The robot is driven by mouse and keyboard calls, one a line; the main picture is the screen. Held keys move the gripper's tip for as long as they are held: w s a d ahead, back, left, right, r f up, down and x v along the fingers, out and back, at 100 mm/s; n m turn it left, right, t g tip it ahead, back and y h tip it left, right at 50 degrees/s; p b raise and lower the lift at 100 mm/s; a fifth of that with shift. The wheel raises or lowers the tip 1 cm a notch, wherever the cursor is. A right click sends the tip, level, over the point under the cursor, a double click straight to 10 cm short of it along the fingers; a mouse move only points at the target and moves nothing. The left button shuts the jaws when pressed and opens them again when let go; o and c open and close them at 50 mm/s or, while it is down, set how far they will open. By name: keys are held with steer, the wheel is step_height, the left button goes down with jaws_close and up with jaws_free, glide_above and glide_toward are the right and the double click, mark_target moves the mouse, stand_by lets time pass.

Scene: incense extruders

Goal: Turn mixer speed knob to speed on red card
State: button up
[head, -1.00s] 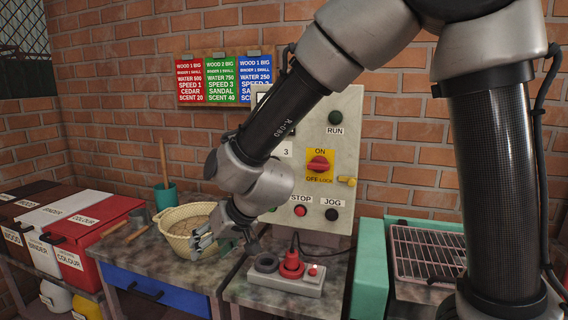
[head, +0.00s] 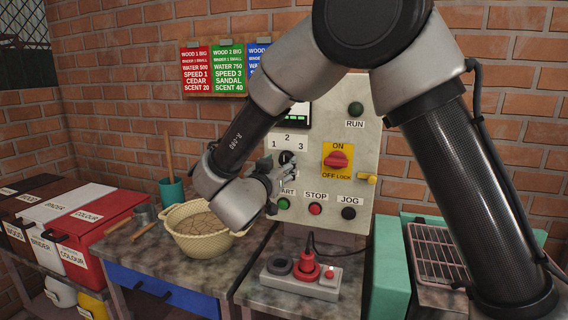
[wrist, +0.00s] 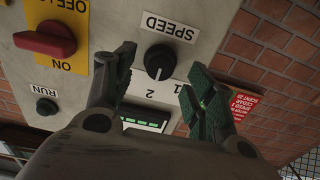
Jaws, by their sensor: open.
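The knob also shows in the head view (head: 287,158), partly hidden by my gripper. The red card (head: 196,70) on the wall reads SPEED 1; it also shows in the wrist view (wrist: 238,106). My gripper (wrist: 160,75) is open and empty, its fingers on either side of the knob in the picture. I cannot tell whether they touch it.
A red and yellow ON/OFF switch (head: 338,158) sits right of the knob. START, STOP (head: 315,208) and JOG buttons are below, RUN (head: 355,109) above. A basket (head: 196,234) stands on the bench. A socket block (head: 300,280) with a red plug lies below the panel.

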mark_target(284, 162)
steer(key=shift+x, duration=1.75)
steer(key=c, duration=1)
steer(key=shift+c, duration=0.2)
steer(key=n, duration=0.4)
steer(key=shift+n, duration=0.3)
steer(key=n, duration=0.4)
steer(key=shift+n, duration=0.3)
